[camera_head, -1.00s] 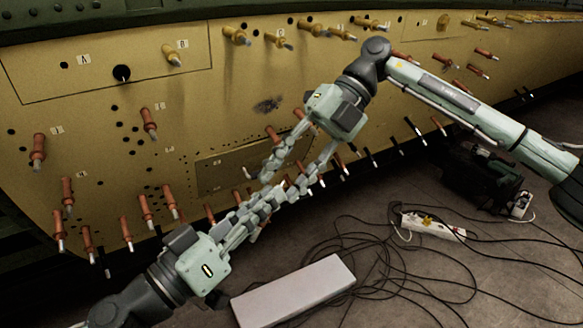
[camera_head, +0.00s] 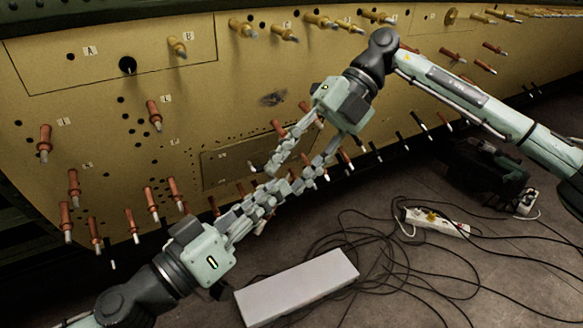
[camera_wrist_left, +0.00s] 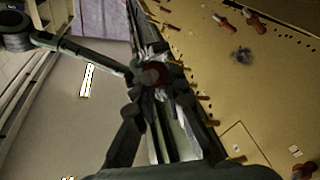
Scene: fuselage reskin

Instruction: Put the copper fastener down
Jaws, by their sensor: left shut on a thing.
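My left gripper (camera_head: 290,187) reaches in from the lower left, its fingers together in front of the lower panel. In the left wrist view it (camera_wrist_left: 152,82) is shut on a small reddish-brown copper fastener (camera_wrist_left: 153,74), held at the fingertips. In the head view the held fastener is hidden among the overlapping fingers. My right gripper (camera_head: 286,172) comes down from the upper right with its fingers spread apart. Its fingertips are close to the left gripper's fingertips. I cannot tell whether the two grippers touch.
The yellow fuselage panel (camera_head: 100,95) carries several copper fasteners (camera_head: 131,226) along its lower part and brass ones (camera_head: 243,28) along the top. A pale box (camera_head: 297,288) lies on the floor, with tangled black cables and a white power strip (camera_head: 437,222) beside it.

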